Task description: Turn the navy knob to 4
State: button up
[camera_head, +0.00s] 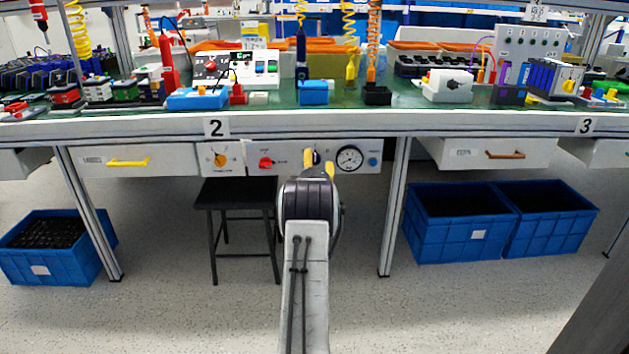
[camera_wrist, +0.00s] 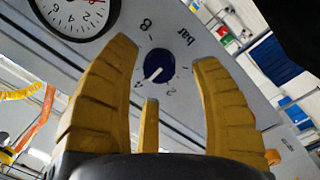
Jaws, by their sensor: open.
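The navy knob (camera_wrist: 159,66) is on a light grey panel in the wrist view. Its white pointer line slants down-left, toward the side of the printed 4. The labels 8, bar and 2 also show around it. My gripper (camera_wrist: 165,55) is open, with yellow fingers to the left and right of the knob and a shorter yellow finger below. I cannot tell whether any finger touches the knob. In the head view my gripper (camera_head: 319,163) is in front of the panel, and the knob (camera_head: 316,156) is mostly hidden behind the fingers.
A round gauge (camera_head: 349,158) is just right of the knob on the same panel (camera_head: 287,160), and a red knob (camera_head: 265,162) is left. A workbench edge (camera_head: 360,122) runs above. A dark stool (camera_head: 236,193) stands below left, and blue crates (camera_head: 460,235) stand at right.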

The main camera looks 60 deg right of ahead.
jog(key=v, duration=1)
dwell(0.6)
